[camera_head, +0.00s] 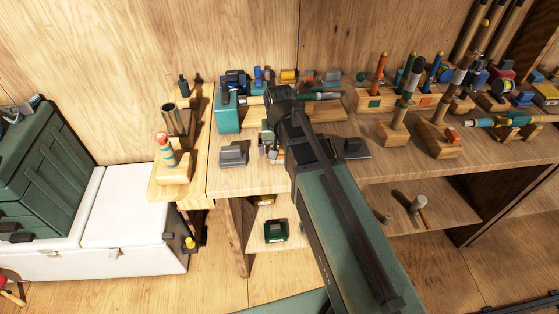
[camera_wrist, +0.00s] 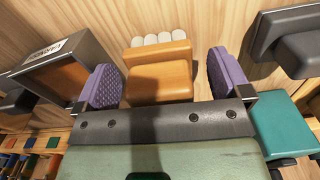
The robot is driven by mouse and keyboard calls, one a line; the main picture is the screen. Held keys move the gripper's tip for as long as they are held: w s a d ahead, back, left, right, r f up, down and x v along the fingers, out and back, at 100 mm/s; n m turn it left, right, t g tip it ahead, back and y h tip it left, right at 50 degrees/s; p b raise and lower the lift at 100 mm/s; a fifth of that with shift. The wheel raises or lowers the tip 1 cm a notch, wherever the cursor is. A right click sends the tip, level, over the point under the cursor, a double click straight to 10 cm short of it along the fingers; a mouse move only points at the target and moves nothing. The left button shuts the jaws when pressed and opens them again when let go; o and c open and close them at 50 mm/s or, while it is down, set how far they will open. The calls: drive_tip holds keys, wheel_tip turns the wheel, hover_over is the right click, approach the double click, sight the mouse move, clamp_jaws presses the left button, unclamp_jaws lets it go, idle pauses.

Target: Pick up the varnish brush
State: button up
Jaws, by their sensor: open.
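My gripper (camera_wrist: 163,74) shows in the wrist view with its two purple ridged pads wide apart. Between the pads is an orange-tan wooden block (camera_wrist: 160,78) with several pale rounded ends along its far side. It may be the varnish brush, but I cannot tell for sure. Gaps show between the block and both pads, and a dark shadow lies across it. In the head view my gripper (camera_head: 271,148) is low over the workbench, partly hidden by my dark wrist. The block cannot be made out clearly there.
A dark-framed box with a label (camera_wrist: 50,62) stands left of the gripper in the wrist view. A dark grey item (camera_wrist: 290,40) and a teal box (camera_wrist: 288,125) are at right. In the head view, the workbench (camera_head: 235,183) holds wooden racks and a grey block (camera_head: 232,156).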

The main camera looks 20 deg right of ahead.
drive_tip(key=shift+r, duration=0.1)
drive_tip(key=c, duration=1)
wheel_tip(320, 180, up, 20)
drive_tip(key=p, duration=2)
drive_tip(key=o, duration=0.4)
drive_tip(key=c, duration=0.3)
